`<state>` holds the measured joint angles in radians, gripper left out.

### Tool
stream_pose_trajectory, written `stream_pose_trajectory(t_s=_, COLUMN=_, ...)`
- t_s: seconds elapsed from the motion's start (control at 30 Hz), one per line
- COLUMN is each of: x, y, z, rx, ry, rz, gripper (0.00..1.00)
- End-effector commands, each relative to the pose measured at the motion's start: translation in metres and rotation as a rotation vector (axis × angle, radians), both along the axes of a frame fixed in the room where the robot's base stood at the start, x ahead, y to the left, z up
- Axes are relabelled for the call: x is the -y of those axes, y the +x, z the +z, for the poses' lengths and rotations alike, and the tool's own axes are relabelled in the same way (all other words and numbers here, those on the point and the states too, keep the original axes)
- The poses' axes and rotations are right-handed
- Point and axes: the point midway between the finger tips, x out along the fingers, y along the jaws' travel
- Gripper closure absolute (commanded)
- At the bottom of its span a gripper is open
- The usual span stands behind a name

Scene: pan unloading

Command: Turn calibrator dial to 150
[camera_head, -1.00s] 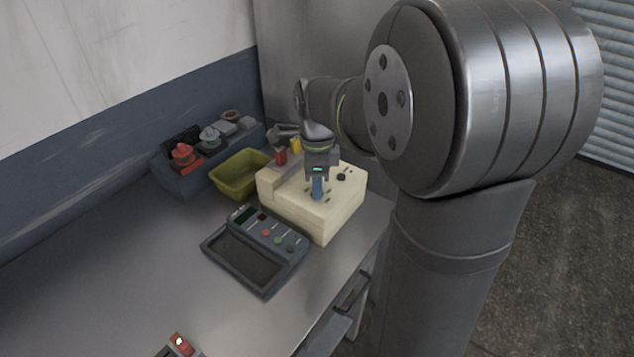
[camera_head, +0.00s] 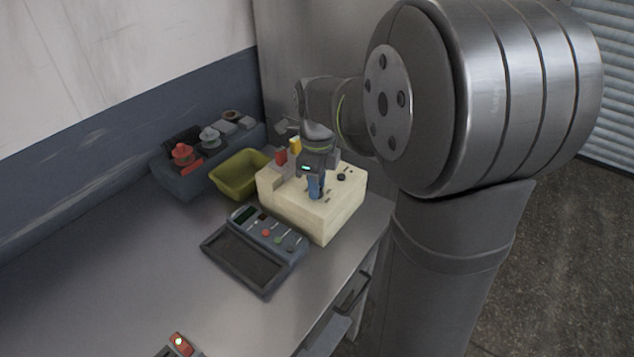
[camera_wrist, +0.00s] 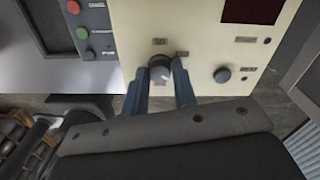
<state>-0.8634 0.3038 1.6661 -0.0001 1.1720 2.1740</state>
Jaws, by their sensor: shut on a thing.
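The calibrator (camera_head: 325,221) is a cream box near the right end of the bench. In the wrist view its panel (camera_wrist: 200,25) shows a grey dial (camera_wrist: 159,70), with small labels above it that are too small to read. My gripper (camera_wrist: 160,77) points at the panel, and its two blue fingers are shut on the dial from both sides. In the head view my gripper (camera_head: 315,190) is over the top of the box and hides the dial. The dark red display (camera_wrist: 254,11) is cut by the top edge of the wrist view, and no reading shows.
A dark knob (camera_wrist: 222,75) sits right of the dial. A grey device (camera_head: 255,248) with coloured buttons lies left of the calibrator. An olive bin (camera_head: 238,174) and a grey rack (camera_head: 190,182) stand behind. The front left bench is mostly clear.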

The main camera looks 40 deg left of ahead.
Motion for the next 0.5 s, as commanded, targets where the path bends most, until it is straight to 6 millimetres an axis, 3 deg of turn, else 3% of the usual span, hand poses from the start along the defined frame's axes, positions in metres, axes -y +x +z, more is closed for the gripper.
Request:
stream_pose_trajectory(t_s=0.17, x=-0.0004, y=0.0005, z=0.0011, rx=0.002, ry=0.003, rz=0.001, gripper=0.98)
stream_pose_trajectory(t_s=0.2, x=-0.0004, y=0.0005, z=0.0011, rx=0.002, ry=0.003, rz=0.001, gripper=0.67)
stream_pose_trajectory(t_s=0.27, x=-0.0003, y=0.0004, z=0.0010, rx=0.002, ry=0.001, rz=0.001, gripper=0.55)
stream_pose_trajectory(t_s=0.5, x=-0.0001, y=0.0002, z=0.0004, rx=0.001, ry=0.001, rz=0.001, gripper=0.53)
